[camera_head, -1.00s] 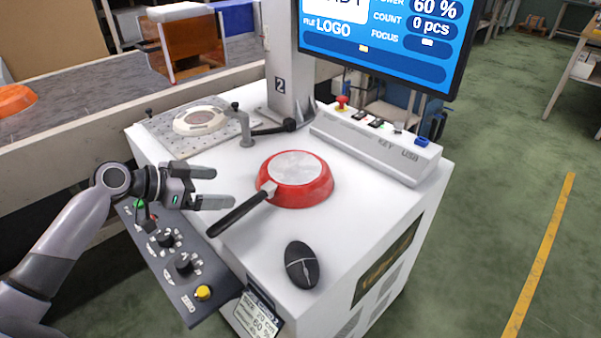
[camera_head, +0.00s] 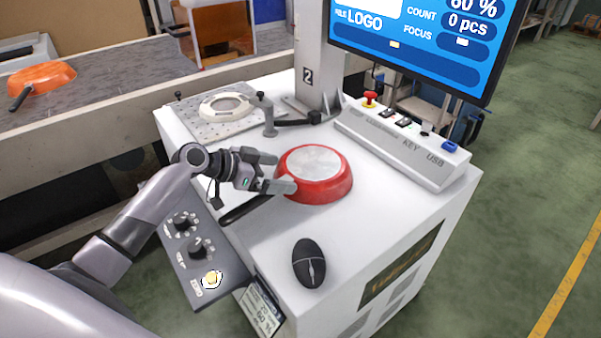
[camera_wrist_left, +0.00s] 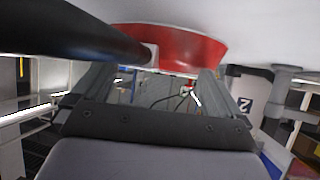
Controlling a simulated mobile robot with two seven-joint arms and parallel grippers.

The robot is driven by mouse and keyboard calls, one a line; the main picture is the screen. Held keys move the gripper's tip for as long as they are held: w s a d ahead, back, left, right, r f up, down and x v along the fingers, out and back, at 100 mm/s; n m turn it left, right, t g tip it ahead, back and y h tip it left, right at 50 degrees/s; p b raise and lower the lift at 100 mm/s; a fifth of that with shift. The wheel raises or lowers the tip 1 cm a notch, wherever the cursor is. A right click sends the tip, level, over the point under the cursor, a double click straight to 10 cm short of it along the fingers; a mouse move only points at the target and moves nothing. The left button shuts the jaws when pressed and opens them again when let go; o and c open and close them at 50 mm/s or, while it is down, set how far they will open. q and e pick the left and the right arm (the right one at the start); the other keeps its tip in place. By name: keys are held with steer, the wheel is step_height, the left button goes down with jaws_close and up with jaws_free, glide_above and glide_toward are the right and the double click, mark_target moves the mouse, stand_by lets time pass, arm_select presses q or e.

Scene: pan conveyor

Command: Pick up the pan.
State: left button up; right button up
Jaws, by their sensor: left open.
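The red pan (camera_head: 328,187) lies upside down on the white machine top, its grey base disc facing up. Its black handle (camera_head: 240,212) points to the lower left. My left gripper (camera_head: 284,170) is open beside the pan's left side, over the inner end of the handle. One finger overlaps the pan's rim in the picture; contact cannot be told. In the left wrist view the handle (camera_wrist_left: 75,35) and red wall (camera_wrist_left: 185,46) show above the open fingers (camera_wrist_left: 150,80), and the gap between them looks empty. My right gripper is out of view.
A black mouse (camera_head: 309,263) lies in front of the pan. A control box (camera_head: 400,143) and column (camera_head: 318,60) stand behind it, with a round fixture (camera_head: 226,106) at the back left. A knob panel (camera_head: 190,245) edges the front left. An orange pan (camera_head: 45,80) rests on the conveyor.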

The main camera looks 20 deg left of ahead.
arm_select(q)
steer(key=shift+w+d, duration=0.15)
steer(key=shift+w, duration=0.05)
steer(key=shift+f, duration=0.1)
jaws_close()
